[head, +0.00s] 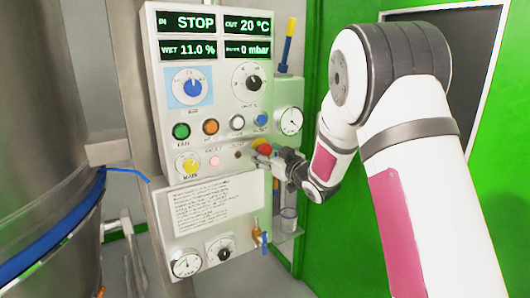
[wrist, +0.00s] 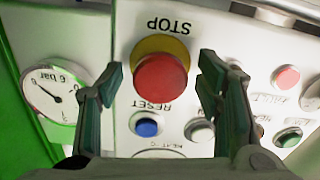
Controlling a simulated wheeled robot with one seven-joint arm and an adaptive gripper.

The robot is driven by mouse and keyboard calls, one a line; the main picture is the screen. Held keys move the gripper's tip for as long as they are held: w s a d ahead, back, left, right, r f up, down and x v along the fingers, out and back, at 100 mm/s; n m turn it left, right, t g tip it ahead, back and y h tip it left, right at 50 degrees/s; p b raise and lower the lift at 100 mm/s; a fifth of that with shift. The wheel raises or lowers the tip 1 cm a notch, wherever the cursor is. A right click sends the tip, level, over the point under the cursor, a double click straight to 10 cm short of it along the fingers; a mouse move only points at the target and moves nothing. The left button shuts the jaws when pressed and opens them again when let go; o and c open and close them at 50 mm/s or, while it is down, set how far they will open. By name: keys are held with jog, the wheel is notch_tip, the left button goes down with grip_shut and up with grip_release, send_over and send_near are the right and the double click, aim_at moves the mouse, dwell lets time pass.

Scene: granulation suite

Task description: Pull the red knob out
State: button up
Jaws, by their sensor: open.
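The red knob (wrist: 161,78) is a round mushroom button on a yellow collar (wrist: 175,47), marked STOP. In the wrist view it shows upside down between my two open fingers, apart from both. In the head view the red knob (head: 261,144) sits at the panel's lower right, partly hidden by my gripper (head: 262,156). My gripper also shows in the wrist view (wrist: 162,75), open and empty, with one finger to each side of the knob. I cannot tell how far the fingertips are from the panel.
The control panel (head: 222,100) carries several buttons, dials and displays. A blue button (wrist: 147,125) marked RESET is close to the knob. A pressure gauge (wrist: 52,92) is beside the left finger. A large steel vessel (head: 50,120) stands at the left, and a green wall (head: 350,225) is behind.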

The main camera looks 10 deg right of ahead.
jog(key=shift+w+a, duration=0.2)
jog(key=shift+w, duration=0.3)
grip_shut()
jog(key=shift+s+d, duration=0.25)
jog(key=shift+s, duration=0.4)
jog(key=shift+c, duration=1.9)
grip_release()
jog(key=shift+f, duration=0.1)
jog(key=o, duration=0.4)
jog(key=shift+s, duration=0.1)
